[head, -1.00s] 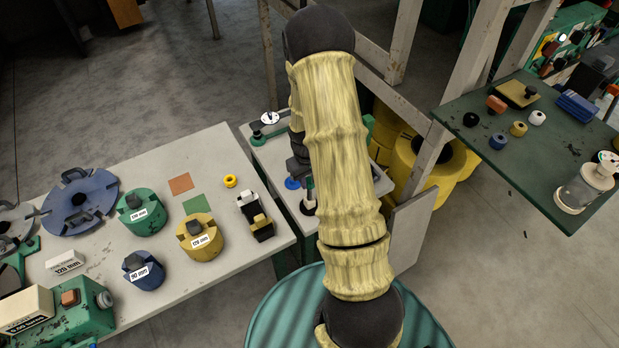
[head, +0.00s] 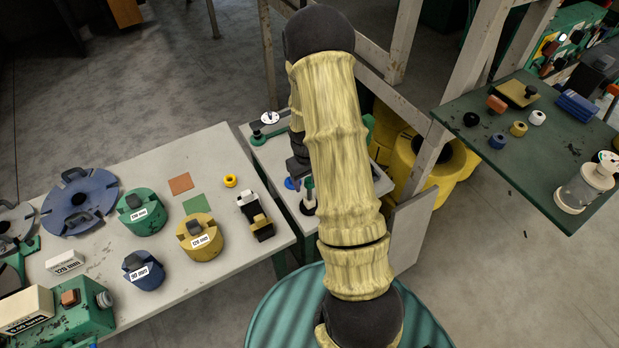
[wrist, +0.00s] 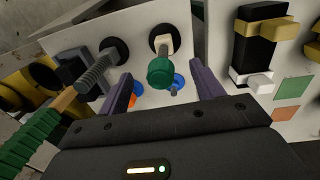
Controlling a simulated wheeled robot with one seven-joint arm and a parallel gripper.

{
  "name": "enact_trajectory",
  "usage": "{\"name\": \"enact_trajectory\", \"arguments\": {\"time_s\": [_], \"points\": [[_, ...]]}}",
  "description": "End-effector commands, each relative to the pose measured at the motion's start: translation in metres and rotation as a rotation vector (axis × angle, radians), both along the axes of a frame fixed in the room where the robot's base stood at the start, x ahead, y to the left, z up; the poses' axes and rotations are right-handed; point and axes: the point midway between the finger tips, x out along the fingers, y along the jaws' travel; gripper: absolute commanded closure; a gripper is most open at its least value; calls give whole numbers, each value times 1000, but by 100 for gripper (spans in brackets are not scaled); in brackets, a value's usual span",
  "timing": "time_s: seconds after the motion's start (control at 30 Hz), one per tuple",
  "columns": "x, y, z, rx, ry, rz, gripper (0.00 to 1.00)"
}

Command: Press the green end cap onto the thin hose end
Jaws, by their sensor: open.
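In the wrist view the green end cap (wrist: 159,74) shows round end on, in line with a short grey thin hose (wrist: 163,50) that comes out of a cream clamp piece (wrist: 171,42). The cap hides the hose tip, so I cannot tell how far on it sits. My gripper (wrist: 161,80) is open, with one finger on each side of the cap and visible gaps to both. In the head view my arm hides most of the gripper and the cap.
A thick ribbed grey hose (wrist: 96,74) stands close by the left finger. Blue discs lie on the pale bench (wrist: 192,42) below. In the head view, colored blocks crowd the left table (head: 155,165).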

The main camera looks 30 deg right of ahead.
Motion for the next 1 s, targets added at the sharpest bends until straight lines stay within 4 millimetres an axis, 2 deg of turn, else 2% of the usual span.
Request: {"name": "enact_trajectory", "arguments": {"time_s": [1.0], "points": [[0,1,19,0,0,0,34]]}}
